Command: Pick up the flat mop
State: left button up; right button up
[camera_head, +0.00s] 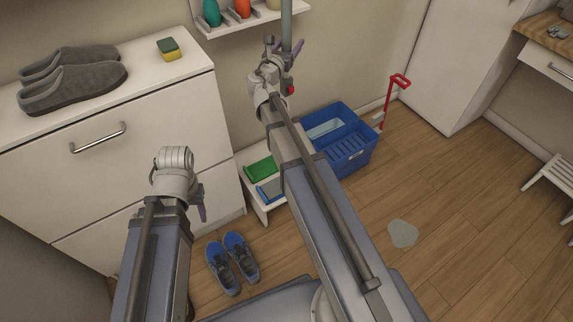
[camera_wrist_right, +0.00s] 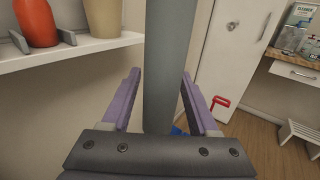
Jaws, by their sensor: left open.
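A grey upright pole (camera_head: 287,18), which looks like the flat mop's handle, stands near the wall at the top middle. It also shows large in the right wrist view (camera_wrist_right: 170,60). No mop head can be made out; the pole's lower part is hidden behind my right arm and gripper. My right gripper (camera_head: 284,46) is at the pole. In the right wrist view its purple fingers (camera_wrist_right: 162,82) are apart, one on each side of the pole, and look open. My left gripper (camera_head: 201,207) is open and empty, low in front of the white cabinet, mostly hidden by its wrist.
A white cabinet (camera_head: 150,130) with grey slippers (camera_head: 75,80) and a sponge (camera_head: 168,48) stands left. A wall shelf (camera_head: 245,22) holds bottles. A blue bucket (camera_head: 352,158), a red-handled tool (camera_head: 389,98) and blue shoes (camera_head: 232,262) are on the floor. The right floor is mostly clear.

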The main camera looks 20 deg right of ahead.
grip_shut()
dwell(1.1)
